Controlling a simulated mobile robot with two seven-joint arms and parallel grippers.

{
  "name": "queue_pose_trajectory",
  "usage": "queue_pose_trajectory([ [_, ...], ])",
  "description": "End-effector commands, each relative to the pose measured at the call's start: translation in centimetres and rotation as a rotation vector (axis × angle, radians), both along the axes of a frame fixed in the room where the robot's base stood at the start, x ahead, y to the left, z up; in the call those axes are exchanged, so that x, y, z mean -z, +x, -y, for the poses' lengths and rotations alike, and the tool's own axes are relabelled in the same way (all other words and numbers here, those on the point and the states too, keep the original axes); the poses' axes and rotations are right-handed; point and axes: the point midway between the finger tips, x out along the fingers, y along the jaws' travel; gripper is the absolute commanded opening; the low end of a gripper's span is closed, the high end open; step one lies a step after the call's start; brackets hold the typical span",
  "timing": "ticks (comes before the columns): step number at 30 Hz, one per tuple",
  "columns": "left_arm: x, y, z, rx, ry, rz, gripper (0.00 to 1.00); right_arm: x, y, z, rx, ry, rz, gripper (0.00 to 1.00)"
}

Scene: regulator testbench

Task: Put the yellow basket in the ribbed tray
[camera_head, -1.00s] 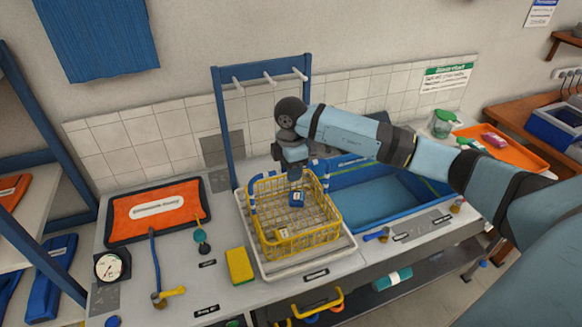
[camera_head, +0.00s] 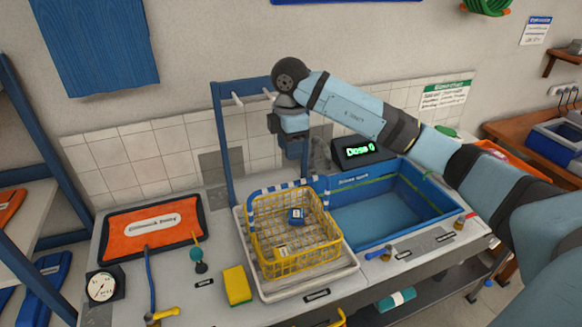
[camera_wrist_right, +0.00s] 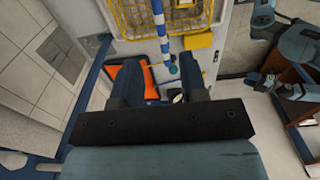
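The yellow wire basket (camera_head: 297,245) sits upright inside the pale ribbed tray (camera_head: 312,291) on the bench. Its blue-and-white striped handle (camera_head: 283,187) lies along the back. My left gripper is not in view.
A blue sink basin (camera_head: 380,212) lies right of the tray, with a display (camera_head: 362,151) behind it. A blue rack (camera_head: 222,130) stands behind the tray. A yellow sponge (camera_head: 237,286), an orange mat (camera_head: 150,224) and a gauge (camera_head: 102,287) are to the left.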

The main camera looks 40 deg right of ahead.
Motion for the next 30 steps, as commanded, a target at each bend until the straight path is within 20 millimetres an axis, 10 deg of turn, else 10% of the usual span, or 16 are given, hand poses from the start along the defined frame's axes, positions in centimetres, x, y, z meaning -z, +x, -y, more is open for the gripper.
queue_pose_trajectory([
  [5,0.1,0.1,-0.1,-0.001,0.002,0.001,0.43,4.0,-1.4,-5.7,-0.219,0.238,-0.021,0.39],
  [9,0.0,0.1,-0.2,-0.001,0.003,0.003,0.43,8.3,-5.1,-15.0,-0.499,0.704,0.039,0.39],
  [16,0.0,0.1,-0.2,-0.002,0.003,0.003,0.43,8.9,-10.2,-24.9,-0.517,1.450,0.449,0.39],
  [23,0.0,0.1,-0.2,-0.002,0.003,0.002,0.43,11.8,-10.9,-24.3,0.070,1.645,0.959,0.39],
  [30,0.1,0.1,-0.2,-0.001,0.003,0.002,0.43,24.2,-15.8,-19.0,0.751,1.188,1.035,0.39],
])
